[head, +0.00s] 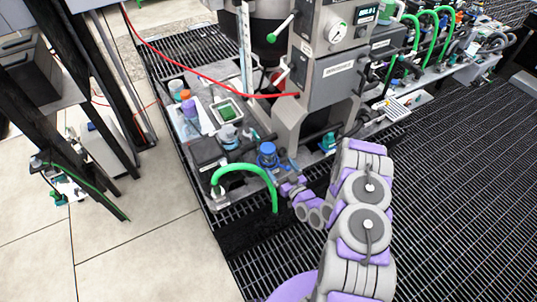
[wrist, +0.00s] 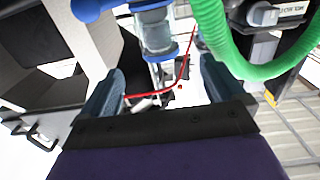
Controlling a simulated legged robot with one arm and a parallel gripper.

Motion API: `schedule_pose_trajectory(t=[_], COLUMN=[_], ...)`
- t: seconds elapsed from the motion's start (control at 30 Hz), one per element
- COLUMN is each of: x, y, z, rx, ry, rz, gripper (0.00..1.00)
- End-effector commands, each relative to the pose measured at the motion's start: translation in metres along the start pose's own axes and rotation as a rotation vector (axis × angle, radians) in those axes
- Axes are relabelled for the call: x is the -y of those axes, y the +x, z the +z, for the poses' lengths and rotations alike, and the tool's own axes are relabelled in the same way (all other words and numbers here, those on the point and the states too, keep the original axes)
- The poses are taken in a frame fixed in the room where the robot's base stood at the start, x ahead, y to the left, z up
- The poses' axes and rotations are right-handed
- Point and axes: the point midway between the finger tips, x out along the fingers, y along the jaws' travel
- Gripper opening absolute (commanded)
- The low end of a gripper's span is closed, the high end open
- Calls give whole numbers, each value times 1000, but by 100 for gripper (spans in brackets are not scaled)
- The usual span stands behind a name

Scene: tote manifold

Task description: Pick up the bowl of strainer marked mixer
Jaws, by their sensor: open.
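A strainer with a blue top (head: 267,153) stands at the front edge of the bench, just left of my gripper (head: 287,178) in the head view. In the wrist view its blue-grey, partly clear bowl (wrist: 156,32) is at top centre, with a blue part at its left. My gripper (wrist: 160,88) is open and empty, one finger at left and one at right. The bowl shows beyond the fingertips, between their lines. I cannot tell how far off it is. I cannot read a mixer mark on it in either view.
A green hose (wrist: 255,68) crosses close by the right finger; it also arches over the bench front in the head view (head: 243,167). A red cable (head: 225,92) runs across the bench. A grey machine (head: 325,75) stands behind. Open grating (head: 450,200) lies at right.

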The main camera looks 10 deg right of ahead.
Motion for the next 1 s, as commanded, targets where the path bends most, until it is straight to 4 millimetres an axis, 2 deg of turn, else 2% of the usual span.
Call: schedule_pose_trajectory(t=[0.3,0.63,0.9,1.0], x=[1,0,-3,-4], y=[43,60,95,102], z=[0,2,6,6], rx=[-4,0,-2,1], ry=[-7,-3,-4,-3], rz=[-3,-2,-3,-1], gripper=[96,96,96,96])
